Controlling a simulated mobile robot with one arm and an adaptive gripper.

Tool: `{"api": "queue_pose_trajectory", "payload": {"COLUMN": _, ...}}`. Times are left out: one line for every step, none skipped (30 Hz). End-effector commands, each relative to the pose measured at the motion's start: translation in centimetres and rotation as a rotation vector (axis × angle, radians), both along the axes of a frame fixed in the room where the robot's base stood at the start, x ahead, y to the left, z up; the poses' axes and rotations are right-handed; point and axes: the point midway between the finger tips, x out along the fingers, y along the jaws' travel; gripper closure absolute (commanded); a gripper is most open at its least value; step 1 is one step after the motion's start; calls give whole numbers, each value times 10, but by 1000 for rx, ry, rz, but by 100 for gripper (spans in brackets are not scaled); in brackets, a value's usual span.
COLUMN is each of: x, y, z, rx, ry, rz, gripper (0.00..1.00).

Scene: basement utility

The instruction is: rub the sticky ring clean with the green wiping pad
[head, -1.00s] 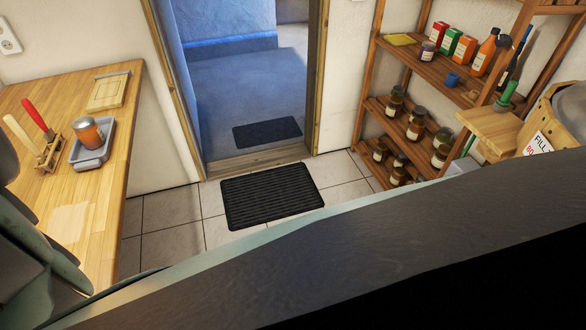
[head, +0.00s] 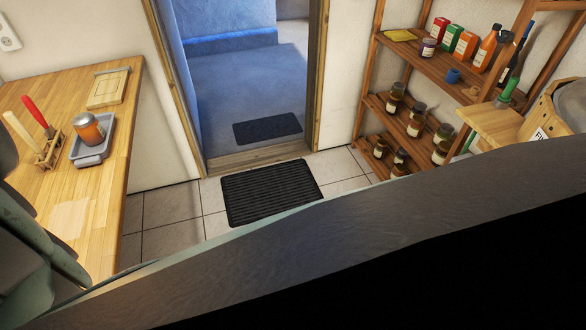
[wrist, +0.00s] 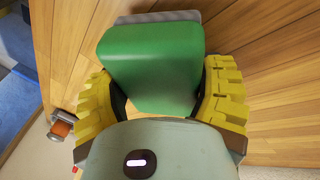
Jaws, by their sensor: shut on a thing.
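The green wiping pad (wrist: 152,62) is between the two yellow fingers of my gripper (wrist: 158,88) in the wrist view, and the gripper is shut on it. A thin grey layer shows along the pad's far edge. Wooden boards of the counter (wrist: 262,75) lie behind the pad; I cannot tell whether the pad touches them. In the head view the wooden counter (head: 112,135) is at the left, with a paler patch (head: 70,218) on its near part. I cannot make out the sticky ring in either view.
On the counter stand a grey tray (head: 78,158) with an orange jar (head: 88,130), a wooden holder (head: 48,160) with a red-handled and a pale-handled tool, and a wooden board (head: 108,88). A dark mat (head: 270,190) lies before the doorway. Shelves (head: 400,120) with jars stand right.

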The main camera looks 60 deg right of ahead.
Motion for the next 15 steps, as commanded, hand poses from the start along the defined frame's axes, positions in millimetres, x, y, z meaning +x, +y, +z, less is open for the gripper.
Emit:
{"api": "queue_pose_trajectory", "payload": {"x": -4, "y": -3, "z": 2, "rx": -3, "ry": 5, "rz": 1, "gripper": 69}}
{"api": "queue_pose_trajectory", "payload": {"x": -4, "y": -3, "z": 1, "rx": -3, "ry": 5, "rz": 1, "gripper": 69}}
{"api": "queue_pose_trajectory", "payload": {"x": -4, "y": -4, "z": 1, "rx": -2, "ry": 3, "rz": 2, "gripper": 69}}
{"api": "queue_pose_trajectory", "payload": {"x": -4, "y": -4, "z": 1, "rx": -2, "ry": 3, "rz": 2, "gripper": 69}}
{"api": "queue_pose_trajectory", "payload": {"x": -4, "y": -4, "z": 0, "rx": -2, "ry": 2, "rz": 2, "gripper": 69}}
{"api": "queue_pose_trajectory", "payload": {"x": -3, "y": -3, "z": -1, "rx": -2, "ry": 1, "rz": 2, "gripper": 69}}
{"api": "queue_pose_trajectory", "payload": {"x": -2, "y": -2, "z": -1, "rx": -2, "ry": 0, "rz": 3, "gripper": 69}}
{"api": "queue_pose_trajectory", "payload": {"x": -1, "y": -1, "z": -1, "rx": -2, "ry": 0, "rz": 3, "gripper": 69}}
{"api": "queue_pose_trajectory", "payload": {"x": 0, "y": 0, "z": -2, "rx": -2, "ry": 0, "rz": 4, "gripper": 69}}
{"api": "queue_pose_trajectory", "payload": {"x": 1, "y": 2, "z": -2, "rx": -2, "ry": 0, "rz": 5, "gripper": 69}}
{"api": "queue_pose_trajectory", "payload": {"x": 2, "y": 3, "z": -3, "rx": -1, "ry": 0, "rz": 5, "gripper": 69}}
{"api": "queue_pose_trajectory", "payload": {"x": 4, "y": 5, "z": -3, "rx": -1, "ry": -1, "rz": 6, "gripper": 69}}
{"api": "queue_pose_trajectory", "payload": {"x": 5, "y": 7, "z": -3, "rx": -1, "ry": -1, "rz": 6, "gripper": 69}}
{"api": "queue_pose_trajectory", "payload": {"x": 7, "y": 9, "z": -3, "rx": -1, "ry": -1, "rz": 7, "gripper": 69}}
{"api": "queue_pose_trajectory", "payload": {"x": 8, "y": 11, "z": -3, "rx": -1, "ry": -2, "rz": 6, "gripper": 69}}
